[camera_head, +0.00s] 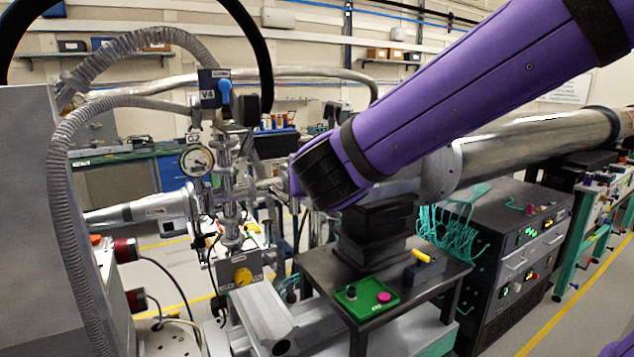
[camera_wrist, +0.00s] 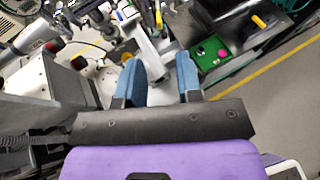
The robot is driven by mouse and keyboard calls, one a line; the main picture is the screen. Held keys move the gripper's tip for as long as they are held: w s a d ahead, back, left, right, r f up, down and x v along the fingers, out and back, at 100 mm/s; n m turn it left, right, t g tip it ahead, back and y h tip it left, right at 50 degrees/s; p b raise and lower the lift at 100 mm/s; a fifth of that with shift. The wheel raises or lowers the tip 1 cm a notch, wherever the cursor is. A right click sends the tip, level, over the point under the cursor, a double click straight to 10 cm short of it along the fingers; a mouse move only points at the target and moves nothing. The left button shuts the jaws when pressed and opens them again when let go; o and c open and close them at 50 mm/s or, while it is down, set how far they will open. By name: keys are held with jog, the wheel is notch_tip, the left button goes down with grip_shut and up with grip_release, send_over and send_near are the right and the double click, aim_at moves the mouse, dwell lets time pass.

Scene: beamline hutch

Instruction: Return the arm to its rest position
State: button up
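My purple arm (camera_head: 460,90) reaches in from the upper right in the head view. Its black joint (camera_head: 325,175) is in front of the beamline pipework. My gripper (camera_wrist: 158,68) shows in the wrist view, with two blue fingers spread well apart and nothing held between them. A pale metal beam lies below and beyond the gap. I cannot make out the fingers in the head view; the arm or the equipment hides them.
A valve stand with a round gauge (camera_head: 196,160) and blue-handled valve (camera_head: 225,90) stands left of the arm. A dark table (camera_head: 445,278) carries a green button box (camera_head: 366,298) and a yellow-handled item (camera_head: 424,256). A grey cabinet (camera_head: 28,220) is at left. Floor is open at lower right.

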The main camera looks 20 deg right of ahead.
dwell(0.3)
jog(key=s+d+m+g+h, duration=0.1)
jog(key=s+d+m+g, duration=0.2)
jog(key=s+d+m, duration=0.45)
jog(key=s+d+m+g+h, duration=0.1)
jog(key=s+d+m+g, duration=0.3)
jog(key=m, duration=0.7)
jog(key=s+f+m+y, duration=0.2)
jog(key=s+m+y, duration=0.3)
jog(key=m, duration=0.9)
jog(key=s, duration=0.3)
jog(key=shift+s+a+m+g, duration=0.2)
jog(key=shift+s+m+g, duration=0.05)
jog(key=shift+m+g, duration=0.15)
